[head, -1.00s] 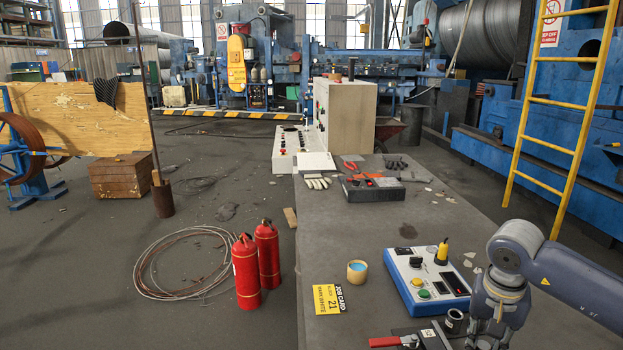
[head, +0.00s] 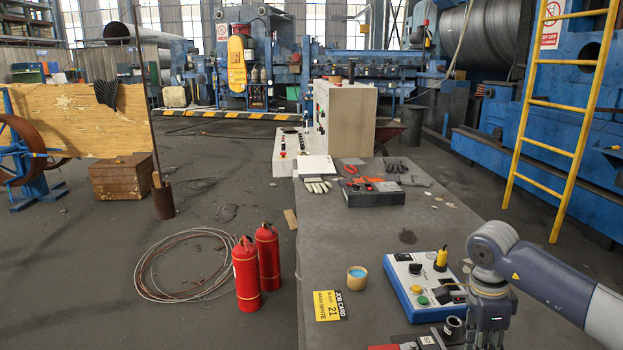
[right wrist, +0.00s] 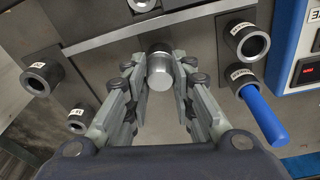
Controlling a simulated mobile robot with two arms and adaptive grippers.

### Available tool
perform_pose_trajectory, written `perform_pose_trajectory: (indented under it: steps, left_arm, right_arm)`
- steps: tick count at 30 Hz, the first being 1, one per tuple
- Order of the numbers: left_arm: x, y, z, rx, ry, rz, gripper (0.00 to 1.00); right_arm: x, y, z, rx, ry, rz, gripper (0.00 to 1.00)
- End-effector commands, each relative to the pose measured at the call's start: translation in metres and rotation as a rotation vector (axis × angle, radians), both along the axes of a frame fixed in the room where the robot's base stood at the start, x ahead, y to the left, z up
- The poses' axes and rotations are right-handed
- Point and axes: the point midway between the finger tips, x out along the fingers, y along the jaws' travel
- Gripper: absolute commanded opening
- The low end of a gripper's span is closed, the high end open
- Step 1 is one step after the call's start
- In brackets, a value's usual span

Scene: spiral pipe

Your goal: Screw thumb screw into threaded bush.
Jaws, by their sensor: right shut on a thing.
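In the right wrist view my right gripper (right wrist: 160,84) is shut on a silver cylindrical knob, which looks like the thumb screw (right wrist: 160,66). The knob sits between the two fingertips, over a dark plate; its lower end is hidden. Dark labelled bushes stand on both sides: two at left (right wrist: 36,77) and two at right (right wrist: 247,41). I cannot tell which one is the threaded bush. In the head view my right gripper (head: 487,341) is at the bottom edge, fingertips cut off. My left gripper is out of view.
A blue control box (head: 408,295) stands on the bench just left of my right arm. A yellow job card (head: 327,306) and a small tin (head: 357,278) lie further left. The bench middle (head: 345,230) is clear. Red extinguishers (head: 246,275) stand on the floor.

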Motion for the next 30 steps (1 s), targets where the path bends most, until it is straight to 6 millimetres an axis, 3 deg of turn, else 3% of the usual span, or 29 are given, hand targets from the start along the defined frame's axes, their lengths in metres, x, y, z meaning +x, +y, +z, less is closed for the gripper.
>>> perform_pose_trajectory:
  steps: [24, 30]
  left_arm:
    - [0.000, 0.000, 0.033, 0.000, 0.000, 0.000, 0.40]
    - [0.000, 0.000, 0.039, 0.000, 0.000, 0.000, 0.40]
  right_arm:
    - [0.002, -0.001, 0.000, -0.002, 0.004, -1.018, 0.00]
    - [0.002, -0.001, -0.001, -0.003, 0.003, -1.205, 0.00]
